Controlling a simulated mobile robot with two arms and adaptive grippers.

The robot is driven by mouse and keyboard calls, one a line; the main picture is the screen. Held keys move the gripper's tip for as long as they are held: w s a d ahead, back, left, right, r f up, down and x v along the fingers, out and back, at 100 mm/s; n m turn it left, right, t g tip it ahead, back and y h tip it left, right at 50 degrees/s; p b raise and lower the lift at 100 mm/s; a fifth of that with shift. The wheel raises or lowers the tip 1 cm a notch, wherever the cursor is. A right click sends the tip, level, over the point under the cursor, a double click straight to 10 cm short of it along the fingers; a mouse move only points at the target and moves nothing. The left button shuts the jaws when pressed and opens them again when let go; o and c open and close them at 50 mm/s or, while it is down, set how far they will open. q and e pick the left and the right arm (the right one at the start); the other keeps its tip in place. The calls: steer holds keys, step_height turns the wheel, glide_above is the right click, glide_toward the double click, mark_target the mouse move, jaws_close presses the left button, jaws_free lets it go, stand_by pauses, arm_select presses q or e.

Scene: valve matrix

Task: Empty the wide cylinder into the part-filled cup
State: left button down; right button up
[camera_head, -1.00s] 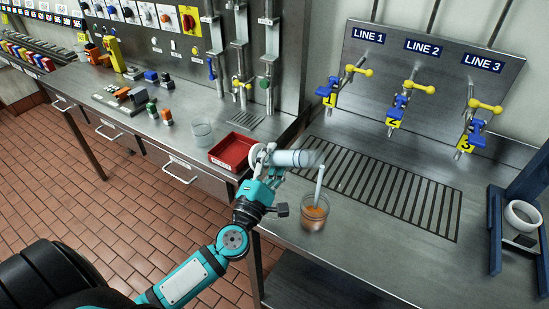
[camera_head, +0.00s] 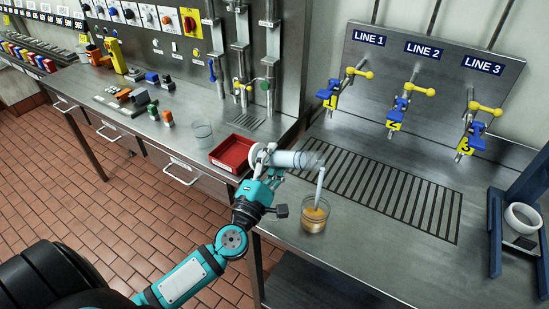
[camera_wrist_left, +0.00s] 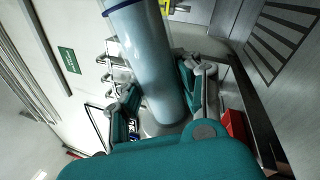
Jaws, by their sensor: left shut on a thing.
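My left gripper (camera_head: 266,168) is shut on the wide cylinder (camera_head: 296,159), a clear tube lying nearly level with its mouth to the right. The cylinder also shows large between my fingers in the left wrist view (camera_wrist_left: 145,60). A pale stream (camera_head: 319,187) falls from its mouth into the cup (camera_head: 314,217), a clear glass upright on the steel counter below. The cup holds orange-tan liquid; its exact level is hard to tell. The gripper is above and left of the cup, not touching it. My right gripper is not in view.
A slotted drain grate (camera_head: 390,190) lies right of the cup. A blue stand (camera_head: 496,225) and a white ring-like item (camera_head: 522,217) are at far right.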

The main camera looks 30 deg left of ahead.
arm_select(q)
steer(key=shift+a+r+m+h+p, duration=0.15)
steer(key=shift+r+m+h+p, duration=0.35)
steer(key=shift+r+m+p, duration=0.7)
stand_by(2.2)
steer(key=shift+r+m+h+p, duration=0.6)
steer(key=shift+r+m+p, duration=0.55)
steer(key=shift+m, duration=0.55)
stand_by(2.9)
